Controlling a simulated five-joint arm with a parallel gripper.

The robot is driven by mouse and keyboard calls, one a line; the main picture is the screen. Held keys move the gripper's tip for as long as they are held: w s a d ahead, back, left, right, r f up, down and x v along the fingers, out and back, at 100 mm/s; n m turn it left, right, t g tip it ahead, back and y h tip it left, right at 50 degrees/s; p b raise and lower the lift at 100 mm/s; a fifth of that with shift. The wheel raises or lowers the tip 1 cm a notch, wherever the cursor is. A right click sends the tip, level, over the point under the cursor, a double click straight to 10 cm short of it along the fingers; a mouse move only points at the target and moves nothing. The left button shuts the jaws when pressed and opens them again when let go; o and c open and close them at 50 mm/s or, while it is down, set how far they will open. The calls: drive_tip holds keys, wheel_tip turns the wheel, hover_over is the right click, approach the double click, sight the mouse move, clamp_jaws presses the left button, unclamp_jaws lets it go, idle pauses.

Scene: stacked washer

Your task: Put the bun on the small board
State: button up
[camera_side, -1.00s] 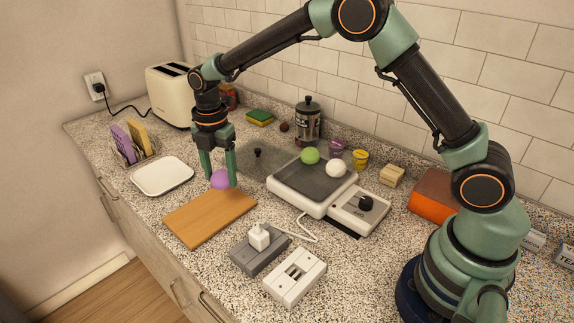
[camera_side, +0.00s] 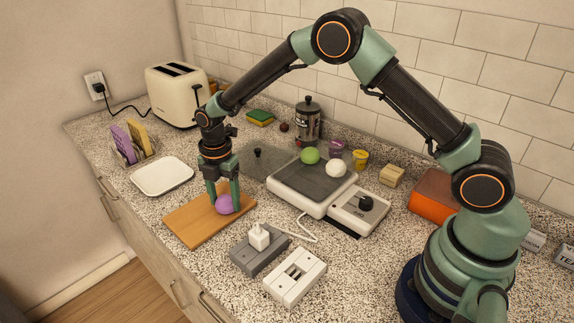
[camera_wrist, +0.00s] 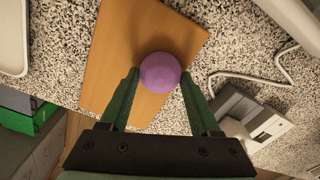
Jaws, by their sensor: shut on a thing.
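The bun is a round purple ball (camera_side: 224,205), which also shows in the wrist view (camera_wrist: 160,72). My gripper (camera_side: 225,200) points down and is shut on it, with a green finger on either side. The small board is a flat brown wooden board (camera_side: 190,230). In the side view the bun is low over the board's right part. In the wrist view it overlaps the board (camera_wrist: 125,50) near one long edge. I cannot tell whether its underside touches the wood.
A white tray (camera_side: 162,177) lies left of the board. A grey socket block with a white plug (camera_side: 258,238) and a white switch block (camera_side: 296,278) stand to its right. Behind is a scale (camera_side: 290,195) holding a green ball (camera_side: 310,156) and a white ball (camera_side: 336,168).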

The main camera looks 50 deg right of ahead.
drive_tip(key=o, duration=1.4)
drive_tip(key=shift+f, duration=0.1)
wheel_tip(320, 180, up, 11)
wheel_tip(320, 180, up, 7)
drive_tip(key=m+t, duration=0.1)
drive_tip(key=m, duration=0.3)
hover_over(224, 197)
drive_tip(key=s+d, duration=0.3)
drive_tip(key=s+d+r+m+t, duration=0.1)
drive_tip(key=s+d+m, duration=0.1)
drive_tip(key=s+m, duration=0.3)
drive_tip(key=s+d+r+m+t, duration=0.2)
drive_tip(key=s+d+m, duration=0.1)
drive_tip(key=s+m, duration=0.3)
drive_tip(key=s+d+r+m+t, duration=0.1)
drive_tip(key=s+d+m, duration=0.2)
drive_tip(key=s+m, duration=0.3)
drive_tip(key=shift+s+d+r+m+t, duration=0.1)
drive_tip(key=shift+s+r+m+t, duration=0.2)
drive_tip(key=shift+m, duration=0.4)
